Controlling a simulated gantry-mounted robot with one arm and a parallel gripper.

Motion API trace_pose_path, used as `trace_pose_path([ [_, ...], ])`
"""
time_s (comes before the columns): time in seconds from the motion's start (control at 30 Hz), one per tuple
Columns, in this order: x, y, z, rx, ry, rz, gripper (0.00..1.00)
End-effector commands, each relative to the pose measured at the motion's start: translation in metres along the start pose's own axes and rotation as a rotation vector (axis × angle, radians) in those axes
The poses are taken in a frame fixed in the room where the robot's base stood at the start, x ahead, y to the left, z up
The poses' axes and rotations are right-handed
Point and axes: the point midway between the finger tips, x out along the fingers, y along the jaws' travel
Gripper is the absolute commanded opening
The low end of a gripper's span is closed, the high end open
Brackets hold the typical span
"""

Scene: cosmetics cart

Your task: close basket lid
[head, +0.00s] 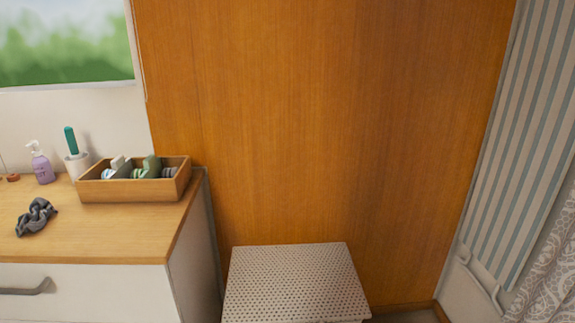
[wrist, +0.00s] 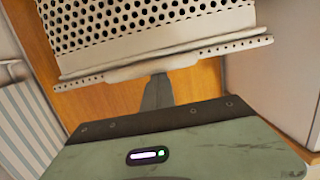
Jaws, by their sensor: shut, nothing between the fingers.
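The basket lid (head: 295,282) is a pale, perforated square panel at the bottom centre of the head view. It looks roughly level over the basket, whose body is almost all below the frame. In the wrist view, the basket's perforated surface (wrist: 150,22) fills the top, edged by a wider pale rim (wrist: 215,47). My gripper (wrist: 158,82) is shut and empty, its narrow grey tip close to the middle of this rim. I cannot tell whether it touches the rim, or whether a gap is left under the lid. My gripper is not in the head view.
A white cabinet with a wooden top (head: 110,238) stands left of the basket, bearing a wooden box (head: 130,193), a pump bottle (head: 41,165) and a dark scrunchie (head: 36,217). A wooden panel (head: 330,130) is behind. A striped cloth (head: 510,150) hangs at right.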

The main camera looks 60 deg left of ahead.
Motion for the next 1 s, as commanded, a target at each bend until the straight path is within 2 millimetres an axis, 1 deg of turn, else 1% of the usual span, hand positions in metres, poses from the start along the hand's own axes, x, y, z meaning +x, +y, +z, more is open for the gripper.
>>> trace_pose_path([
  [0.03,-0.002,-0.007,0.051,-0.001,-0.095,-0.017,0.0],
  [0.17,-0.004,-0.006,0.043,0.001,-0.089,-0.015,0.0],
  [0.27,-0.006,-0.004,0.027,0.002,-0.078,-0.013,0.0],
  [0.37,-0.009,-0.002,0.0,0.004,-0.056,-0.009,0.0],
  [0.43,-0.011,0.002,-0.024,0.005,-0.032,-0.004,0.0],
  [0.47,-0.017,0.002,-0.019,0.006,-0.032,-0.002,0.0],
  [0.5,-0.025,0.002,-0.01,0.005,-0.035,-0.002,0.0],
  [0.67,-0.053,0.004,0.004,0.004,-0.019,0.003,0.0],
  [0.7,-0.059,0.004,0.01,0.002,-0.018,0.003,0.0],
  [0.8,-0.072,0.004,0.017,0.001,-0.011,0.002,0.0],
  [1.0,-0.086,0.005,0.025,0.0,-0.002,0.005,0.0],
])
